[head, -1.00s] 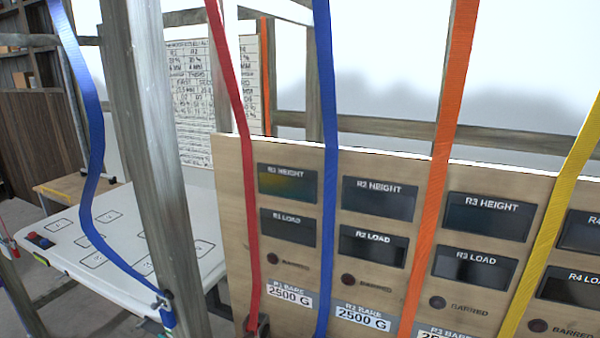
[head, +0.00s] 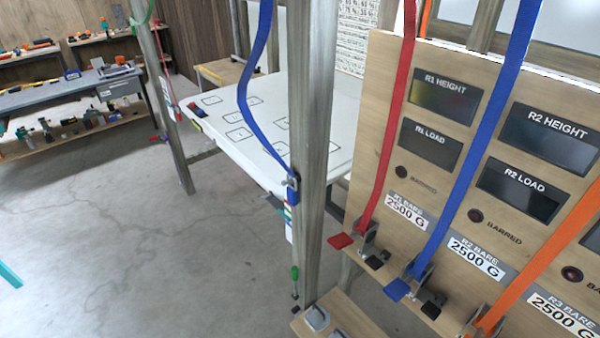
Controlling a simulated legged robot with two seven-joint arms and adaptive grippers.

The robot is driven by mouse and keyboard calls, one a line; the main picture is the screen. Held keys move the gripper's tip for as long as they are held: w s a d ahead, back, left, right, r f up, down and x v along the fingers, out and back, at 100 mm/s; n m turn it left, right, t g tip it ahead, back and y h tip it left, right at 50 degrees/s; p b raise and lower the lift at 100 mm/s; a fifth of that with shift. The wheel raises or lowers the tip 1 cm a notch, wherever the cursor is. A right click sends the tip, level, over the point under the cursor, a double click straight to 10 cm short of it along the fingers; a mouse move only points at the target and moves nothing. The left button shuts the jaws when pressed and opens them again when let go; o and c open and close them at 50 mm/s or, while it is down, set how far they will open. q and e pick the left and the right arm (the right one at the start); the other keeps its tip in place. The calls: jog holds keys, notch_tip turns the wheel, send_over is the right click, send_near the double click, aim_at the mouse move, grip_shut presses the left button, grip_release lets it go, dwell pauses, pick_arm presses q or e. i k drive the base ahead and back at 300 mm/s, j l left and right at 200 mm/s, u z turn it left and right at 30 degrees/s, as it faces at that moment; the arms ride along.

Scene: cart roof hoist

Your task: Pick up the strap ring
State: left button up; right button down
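Neither of my grippers shows in the head view. Grey metal ring-like pieces (head: 317,318) lie on a small wooden shelf (head: 355,318) at the bottom edge; I cannot tell whether one is the strap ring. A blue strap (head: 250,95) hangs slack and ends at a small metal fitting (head: 293,182) on the grey post (head: 310,120). A red strap (head: 392,120), another blue strap (head: 490,130) and an orange strap (head: 545,265) run down the panel to metal buckles with coloured tabs.
The wooden panel (head: 400,75) with dark displays fills the right. A white table (head: 225,112) with marked outlines stands behind the post. Workbenches (head: 75,97) with tools are at the back left. The concrete floor (head: 120,240) at left is mostly clear.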

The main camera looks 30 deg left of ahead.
aim_at(133, 29)
jog(key=u, duration=1.9)
jog(key=i+u, duration=0.3)
jog(key=i, duration=1.7)
jog(key=i+z, duration=0.1)
jog(key=i, duration=0.55)
jog(key=i+j, duration=0.1)
jog(key=i, duration=0.6)
jog(key=i+j+z, duration=0.15)
jog(key=i, duration=0.5)
jog(key=i+j+z, duration=0.1)
jog(key=i+z, duration=0.35)
jog(key=i+j+z, duration=0.25)
jog(key=z, duration=0.15)
jog(key=i+j+z, duration=0.3)
jog(key=z, duration=0.15)
jog(key=i+j+z, duration=0.25)
jog(key=j+z, duration=0.2)
